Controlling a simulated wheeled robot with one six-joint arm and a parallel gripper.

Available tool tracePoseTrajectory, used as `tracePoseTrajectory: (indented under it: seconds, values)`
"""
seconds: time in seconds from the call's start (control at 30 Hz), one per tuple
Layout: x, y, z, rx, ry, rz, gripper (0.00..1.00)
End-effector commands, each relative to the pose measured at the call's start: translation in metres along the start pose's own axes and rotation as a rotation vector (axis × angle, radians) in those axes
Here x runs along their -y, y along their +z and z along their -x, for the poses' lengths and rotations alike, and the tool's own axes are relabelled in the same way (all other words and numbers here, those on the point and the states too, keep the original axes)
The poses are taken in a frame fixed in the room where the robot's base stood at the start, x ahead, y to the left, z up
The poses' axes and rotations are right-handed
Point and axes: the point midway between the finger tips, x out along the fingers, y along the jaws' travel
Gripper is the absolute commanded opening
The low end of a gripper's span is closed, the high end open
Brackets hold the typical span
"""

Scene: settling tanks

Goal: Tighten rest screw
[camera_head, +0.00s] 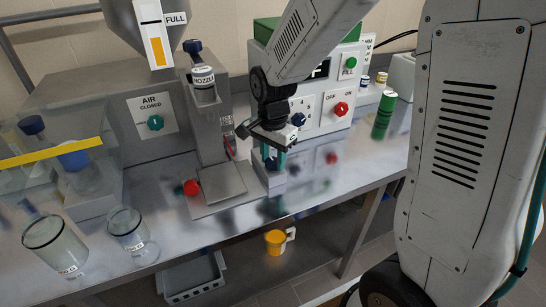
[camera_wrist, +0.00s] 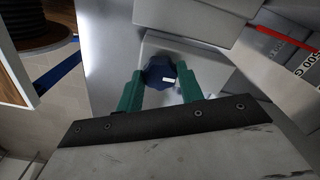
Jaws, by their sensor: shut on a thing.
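In the wrist view, a dark blue lobed knob with a small white mark, which looks like the rest screw (camera_wrist: 160,72), sits between the two green fingers of my gripper (camera_wrist: 160,86). The fingers are shut on it from both sides. It is by a light grey block (camera_wrist: 205,60). In the head view, my gripper (camera_head: 272,160) points down at a small grey block (camera_head: 270,180) beside the nozzle stand (camera_head: 215,120). The screw there is mostly hidden by the fingers.
A red knob (camera_head: 191,187) is on the stand's base. Two glass beakers (camera_head: 128,230) stand at the bench's front left. A control box (camera_head: 335,100) with green and red knobs is behind my gripper. A green cylinder (camera_head: 383,115) stands to the right. A yellow mug (camera_head: 275,241) is below.

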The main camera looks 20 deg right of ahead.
Motion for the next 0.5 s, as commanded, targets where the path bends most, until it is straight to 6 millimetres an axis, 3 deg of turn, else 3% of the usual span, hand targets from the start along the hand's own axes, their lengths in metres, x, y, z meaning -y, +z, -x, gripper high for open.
tracePoseTrajectory:
  seconds: [0.5]
  values:
    - [0.0004,0.0000,0.0001,0.000,-0.001,-0.038,0.14]
